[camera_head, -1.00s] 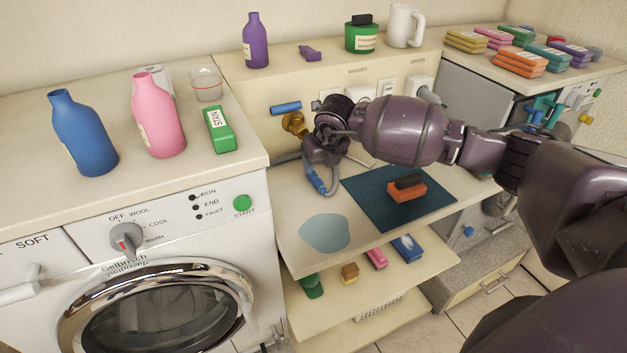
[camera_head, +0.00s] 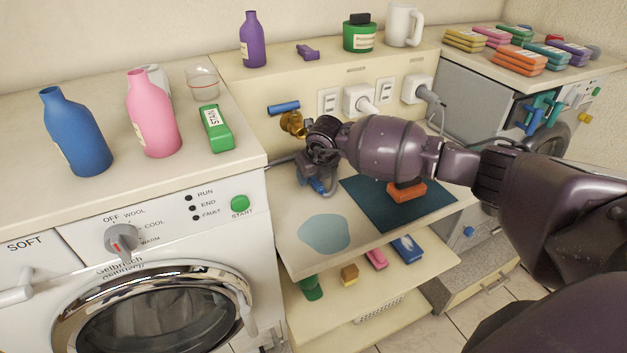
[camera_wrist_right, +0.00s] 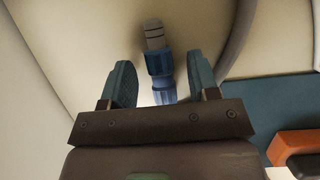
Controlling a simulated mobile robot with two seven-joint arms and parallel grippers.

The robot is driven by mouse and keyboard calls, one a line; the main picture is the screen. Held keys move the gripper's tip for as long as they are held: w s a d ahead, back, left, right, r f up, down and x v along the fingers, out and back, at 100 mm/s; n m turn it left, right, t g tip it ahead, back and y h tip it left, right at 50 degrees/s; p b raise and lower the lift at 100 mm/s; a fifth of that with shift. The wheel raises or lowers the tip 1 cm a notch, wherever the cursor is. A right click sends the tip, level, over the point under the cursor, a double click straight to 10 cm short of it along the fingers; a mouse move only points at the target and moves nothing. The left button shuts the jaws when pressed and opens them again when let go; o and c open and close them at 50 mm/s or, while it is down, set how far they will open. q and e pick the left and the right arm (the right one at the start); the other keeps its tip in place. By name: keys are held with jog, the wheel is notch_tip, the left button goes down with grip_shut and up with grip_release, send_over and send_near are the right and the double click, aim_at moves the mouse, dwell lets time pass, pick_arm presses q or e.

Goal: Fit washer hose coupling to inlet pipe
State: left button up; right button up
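The blue hose coupling (camera_head: 318,186) is at the end of a grey hose, low over the shelf between the cabinets. In the wrist view the coupling (camera_wrist_right: 160,75) has a grey ringed end and lies between the fingers of my right gripper (camera_wrist_right: 160,82). The fingers are open, with a visible gap on each side of it. In the head view my right gripper (camera_head: 319,172) is just over the coupling and partly hides it. A brass inlet pipe (camera_head: 292,124) with a blue handle stands out from the wall, above and left of the gripper. My left gripper is out of view.
A dark blue mat (camera_head: 365,205) with an orange block (camera_head: 407,193) lies right of the gripper. A pale blue patch (camera_head: 324,232) is on the shelf in front. The washing machine (camera_head: 150,250) borders the left side. Sockets with plugs (camera_head: 360,98) line the wall behind.

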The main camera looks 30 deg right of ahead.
jog(key=c, duration=0.9)
jog(key=shift+r, duration=0.1)
notch_tip(320, 180, up, 20)
jog(key=p, duration=0.1)
jog(key=s+f+b, duration=0.1)
jog(key=s+f, duration=0.2)
jog(key=f, duration=0.7)
jog(key=shift+s+f, duration=0.25)
jog(key=shift+s, duration=0.15)
dwell(0.3)
jog(key=shift+d, duration=0.1)
